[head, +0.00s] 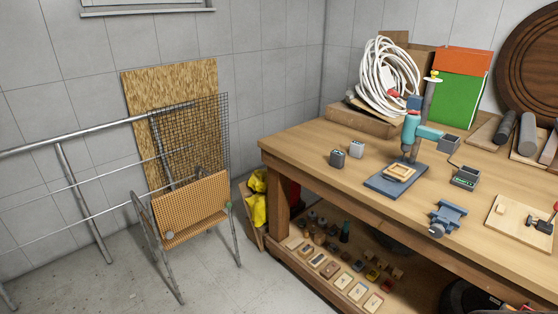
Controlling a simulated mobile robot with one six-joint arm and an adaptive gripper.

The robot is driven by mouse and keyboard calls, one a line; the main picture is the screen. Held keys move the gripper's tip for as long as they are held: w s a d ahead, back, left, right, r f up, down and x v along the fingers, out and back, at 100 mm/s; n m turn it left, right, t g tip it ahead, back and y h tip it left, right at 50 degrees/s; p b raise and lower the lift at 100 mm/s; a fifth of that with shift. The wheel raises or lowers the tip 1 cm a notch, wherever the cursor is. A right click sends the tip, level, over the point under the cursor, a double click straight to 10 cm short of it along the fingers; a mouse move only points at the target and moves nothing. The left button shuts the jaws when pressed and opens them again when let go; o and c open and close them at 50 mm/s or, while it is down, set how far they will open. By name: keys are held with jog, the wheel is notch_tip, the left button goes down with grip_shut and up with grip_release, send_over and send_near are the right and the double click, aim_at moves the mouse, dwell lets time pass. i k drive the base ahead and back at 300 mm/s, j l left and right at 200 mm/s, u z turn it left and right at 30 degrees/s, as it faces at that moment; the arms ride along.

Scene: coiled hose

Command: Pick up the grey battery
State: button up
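Two small block-shaped items stand side by side near the left end of the wooden workbench (300,147) in the head view. The nearer one is a dark grey block (337,158), close to the bench's front left edge. Just behind it to the right is a lighter grey block (356,149) with a dark top. Both look like battery packs, but they are too small to be sure which is the grey battery. They stand upright with a small gap between them. My gripper does not show in this view.
A teal drill press (412,135) on a dark base stands right of the blocks. A black charger-like box (466,177), blue vise (447,217) and coiled white hose (388,78) are also on the bench. Floor left of the bench holds a perforated rack (190,212) and metal railing (75,190).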

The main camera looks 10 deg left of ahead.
aim_at(357, 148)
jog(key=i+l, duration=0.15)
jog(key=i, duration=0.4)
jog(key=i+l+u, duration=0.15)
jog(key=i, duration=0.4)
jog(key=i+l, duration=0.3)
jog(key=l, duration=0.25)
